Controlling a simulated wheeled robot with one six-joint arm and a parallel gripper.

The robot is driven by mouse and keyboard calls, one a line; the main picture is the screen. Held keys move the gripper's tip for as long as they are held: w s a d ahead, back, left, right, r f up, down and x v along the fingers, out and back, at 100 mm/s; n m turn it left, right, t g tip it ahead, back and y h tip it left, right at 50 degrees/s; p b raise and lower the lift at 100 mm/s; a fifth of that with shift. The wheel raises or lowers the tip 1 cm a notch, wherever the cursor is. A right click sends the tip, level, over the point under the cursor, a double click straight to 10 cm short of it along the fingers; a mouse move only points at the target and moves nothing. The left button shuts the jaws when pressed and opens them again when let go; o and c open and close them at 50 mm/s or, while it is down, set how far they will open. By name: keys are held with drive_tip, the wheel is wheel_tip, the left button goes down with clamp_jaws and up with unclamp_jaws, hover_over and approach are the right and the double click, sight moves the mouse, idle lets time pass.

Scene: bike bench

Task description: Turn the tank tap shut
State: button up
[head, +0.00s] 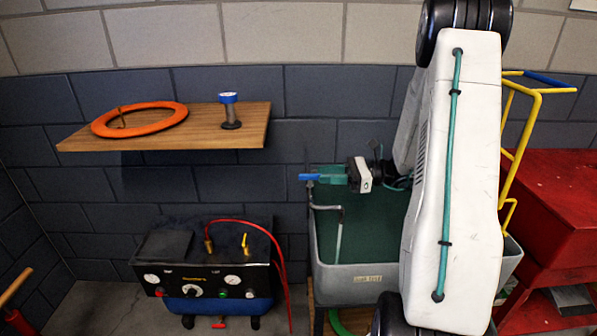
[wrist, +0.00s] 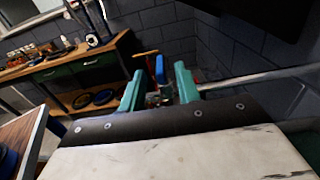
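The tank tap has a blue lever (head: 309,177) on a grey bent pipe (head: 338,215) above the grey tank (head: 362,282). My gripper (head: 325,174) is at the lever's right side, with its green fingers pointing left toward it. In the wrist view the two green fingers of my gripper (wrist: 159,74) stand apart. The blue lever (wrist: 159,68) shows upright between them, with gaps on both sides. I cannot tell whether either finger touches it. My arm hides the right part of the tank.
A wooden shelf (head: 80,144) with an orange ring (head: 100,128) and a blue-topped object (head: 229,98) is at upper left. A compressor-like unit (head: 200,270) with a red hose stands below. A yellow frame (head: 522,140) and red cabinet (head: 555,205) are at right.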

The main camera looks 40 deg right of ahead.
sight(304, 175)
drive_tip(key=x, duration=0.7)
clamp_jaws()
